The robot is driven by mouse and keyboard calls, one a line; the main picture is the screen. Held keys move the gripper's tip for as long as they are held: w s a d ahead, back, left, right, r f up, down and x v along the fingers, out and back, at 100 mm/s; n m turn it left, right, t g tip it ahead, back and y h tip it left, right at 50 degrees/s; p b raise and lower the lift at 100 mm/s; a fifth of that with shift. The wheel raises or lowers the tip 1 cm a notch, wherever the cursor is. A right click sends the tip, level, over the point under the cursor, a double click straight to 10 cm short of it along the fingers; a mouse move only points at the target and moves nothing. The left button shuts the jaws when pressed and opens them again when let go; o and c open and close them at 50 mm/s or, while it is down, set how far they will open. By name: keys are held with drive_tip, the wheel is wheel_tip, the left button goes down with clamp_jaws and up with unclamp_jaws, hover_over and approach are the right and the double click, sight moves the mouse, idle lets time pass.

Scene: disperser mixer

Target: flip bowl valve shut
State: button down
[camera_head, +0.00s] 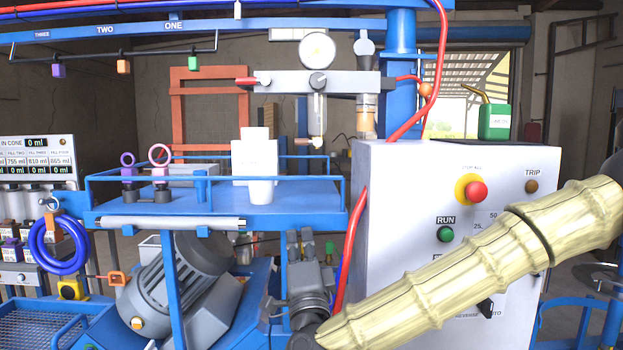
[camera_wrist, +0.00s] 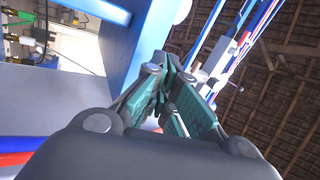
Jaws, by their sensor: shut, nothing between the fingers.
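My gripper (camera_head: 300,238) points up in front of the blue frame, just left of the grey control cabinet. Its fingers are shut and empty; they also show close up in the wrist view (camera_wrist: 172,65). Above it, a clear bowl (camera_head: 317,112) hangs under a grey air unit (camera_head: 318,83). A small tan fitting (camera_head: 303,142) shows at the foot of this bowl. It may be the bowl valve, but its lever position is too small to tell. My gripper is below this fitting and apart from it. The wrist view does not clearly show the valve.
A blue shelf (camera_head: 220,215) with a white container (camera_head: 254,160) stands left of my gripper. A red hose (camera_head: 354,250) runs down beside the grey cabinet (camera_head: 400,180). A motor (camera_head: 165,285) sits below the shelf. A second bowl (camera_head: 367,118) hangs right of the clear one.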

wheel_tip(320, 180, up, 8)
drive_tip(key=s+d+m+t+h, duration=0.2)
drive_tip(key=m, duration=0.1)
drive_tip(key=shift+r+h, duration=0.2)
drive_tip(key=shift+h, duration=0.2)
drive_tip(key=p, duration=0.6)
approach(310, 143)
drive_tip(key=x, duration=0.5)
drive_tip(key=shift+p+x, duration=0.45)
drive_tip(key=shift+x, duration=0.45)
drive_tip(key=shift+f, duration=0.1)
drive_tip(key=shift+w+d+f+m+b, duration=0.15)
drive_tip(key=shift+d+m+b, duration=0.05)
drive_tip(key=shift+m+b, duration=0.1)
